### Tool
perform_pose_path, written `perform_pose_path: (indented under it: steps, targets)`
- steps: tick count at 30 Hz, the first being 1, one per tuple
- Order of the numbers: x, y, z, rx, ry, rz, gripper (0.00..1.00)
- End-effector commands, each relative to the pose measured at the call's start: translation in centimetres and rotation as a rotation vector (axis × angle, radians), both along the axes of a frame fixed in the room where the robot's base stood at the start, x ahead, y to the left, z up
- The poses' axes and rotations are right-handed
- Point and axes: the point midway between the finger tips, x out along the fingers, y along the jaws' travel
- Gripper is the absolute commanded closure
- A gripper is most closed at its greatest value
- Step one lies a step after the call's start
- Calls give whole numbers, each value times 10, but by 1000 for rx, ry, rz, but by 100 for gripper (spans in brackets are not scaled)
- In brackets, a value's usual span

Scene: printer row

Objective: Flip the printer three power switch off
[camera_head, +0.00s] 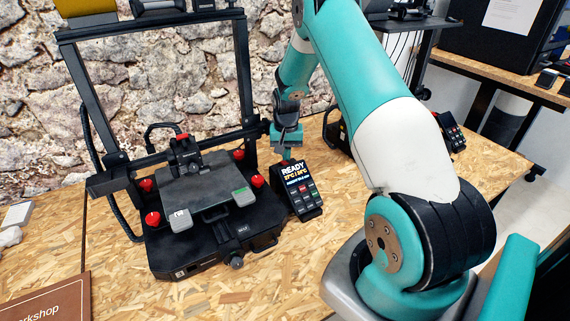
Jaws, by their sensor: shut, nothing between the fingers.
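A black open-frame 3D printer (213,243) stands on the wooden table at left, with red levelling knobs. Its control panel (298,190) leans at its right front corner, its screen lit and reading "READY". No number shows on the printer, so I cannot tell whether it is printer three. I cannot make out a power switch. My gripper (286,157) is shut and empty, pointing down just behind the top edge of the control panel, by the printer's right upright. I cannot tell whether it touches anything. My arm hides much of a second printer (336,134) at right.
The wooden table (278,283) is clear in front of the printer. A brown sign (47,303) lies at front left. A stone wall (158,90) stands close behind. Another control panel (449,131) is at the right, and a further bench (490,68) stands at the back right.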

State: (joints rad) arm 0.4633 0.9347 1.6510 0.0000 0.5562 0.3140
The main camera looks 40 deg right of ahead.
Motion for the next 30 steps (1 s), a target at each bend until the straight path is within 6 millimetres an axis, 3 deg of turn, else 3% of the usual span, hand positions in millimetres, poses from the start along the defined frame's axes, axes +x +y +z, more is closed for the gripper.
perform_pose_path:
  steps: [20, 30]
  targets:
    - [0, 0, -9, 1, 1, 0, 100]
    - [0, 0, 14, 0, 0, 0, 100]
